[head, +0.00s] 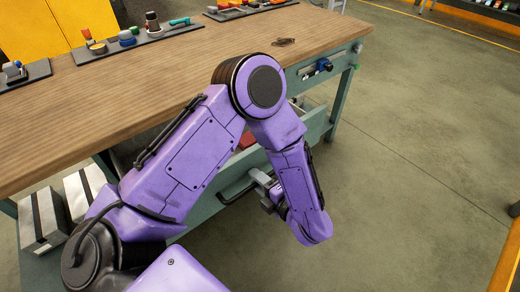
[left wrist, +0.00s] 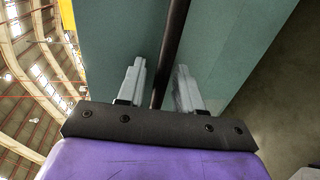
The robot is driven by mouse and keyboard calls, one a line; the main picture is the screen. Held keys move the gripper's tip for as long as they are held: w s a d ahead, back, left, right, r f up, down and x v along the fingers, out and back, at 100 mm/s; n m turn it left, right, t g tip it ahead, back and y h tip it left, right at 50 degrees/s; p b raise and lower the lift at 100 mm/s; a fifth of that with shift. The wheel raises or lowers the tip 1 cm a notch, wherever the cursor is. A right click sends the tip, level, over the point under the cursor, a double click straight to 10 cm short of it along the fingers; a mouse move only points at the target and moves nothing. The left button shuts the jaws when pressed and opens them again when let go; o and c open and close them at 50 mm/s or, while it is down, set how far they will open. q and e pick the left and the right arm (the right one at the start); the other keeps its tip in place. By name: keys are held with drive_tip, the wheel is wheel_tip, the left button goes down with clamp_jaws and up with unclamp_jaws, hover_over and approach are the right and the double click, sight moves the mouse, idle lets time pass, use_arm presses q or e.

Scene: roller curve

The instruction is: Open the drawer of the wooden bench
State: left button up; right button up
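The wooden bench (head: 130,110) has a brown top and a teal frame. Its teal drawer front (head: 316,128) shows below the top, partly hidden behind my purple left arm. Some of the space behind the front shows from above, with a red thing (head: 248,139) in it; how far the drawer stands out I cannot tell exactly. A dark bar handle (head: 236,190) is on the front. My left gripper (head: 268,190) is at the handle. In the left wrist view the handle (left wrist: 174,45) passes between the two grey fingers (left wrist: 160,90), with gaps visible beside it. My right gripper is not in view.
Trays with small tools (head: 140,42) lie on the bench top. Grey boxes (head: 45,215) stand at the lower left. A blue clamp-like part (head: 322,65) is on the bench's side. The floor (head: 420,150) to the right is clear.

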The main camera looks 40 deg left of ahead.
use_arm(q)
drive_tip(key=v, duration=1)
drive_tip(key=shift+d+b, duration=0.3)
drive_tip(key=shift+b, duration=0.05)
